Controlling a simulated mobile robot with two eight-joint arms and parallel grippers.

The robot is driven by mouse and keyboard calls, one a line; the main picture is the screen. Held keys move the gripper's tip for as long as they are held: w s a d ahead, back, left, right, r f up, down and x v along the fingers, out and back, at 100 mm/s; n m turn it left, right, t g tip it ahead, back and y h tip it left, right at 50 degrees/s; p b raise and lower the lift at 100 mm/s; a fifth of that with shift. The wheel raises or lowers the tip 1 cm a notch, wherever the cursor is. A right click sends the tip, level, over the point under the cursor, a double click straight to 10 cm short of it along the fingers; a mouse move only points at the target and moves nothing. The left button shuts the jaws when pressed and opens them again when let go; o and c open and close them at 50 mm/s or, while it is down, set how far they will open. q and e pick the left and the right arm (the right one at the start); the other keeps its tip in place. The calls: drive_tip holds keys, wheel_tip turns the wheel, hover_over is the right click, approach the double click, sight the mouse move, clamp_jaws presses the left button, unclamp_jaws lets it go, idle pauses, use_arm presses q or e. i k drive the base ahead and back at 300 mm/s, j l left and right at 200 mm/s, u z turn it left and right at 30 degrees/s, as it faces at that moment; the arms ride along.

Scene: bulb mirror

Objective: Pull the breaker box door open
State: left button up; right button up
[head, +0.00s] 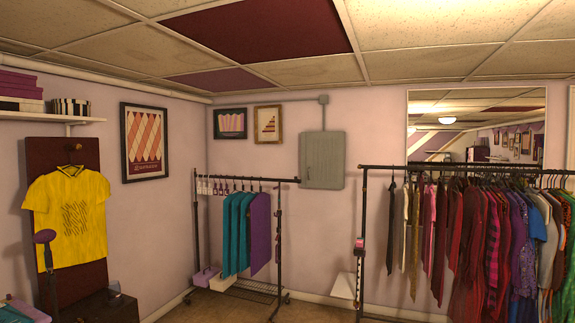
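The breaker box (322,160) is a grey metal box high on the far wall, a little right of the picture's middle. Its door (320,158) looks closed. A conduit (324,112) runs up from its top and then along the wall below the ceiling. Neither of my grippers shows in the head view.
A low clothes rack (278,240) with teal and purple garments stands below and left of the box. A long full rack (460,168) stands at the right before a mirror (480,100). A yellow shirt (70,215) hangs at the left. Some floor shows between the racks.

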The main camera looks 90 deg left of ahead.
sight(325, 150)
drive_tip(key=u, duration=2.75)
drive_tip(key=i+u, duration=0.1)
drive_tip(key=i, duration=5.4)
drive_tip(key=l, duration=0.1)
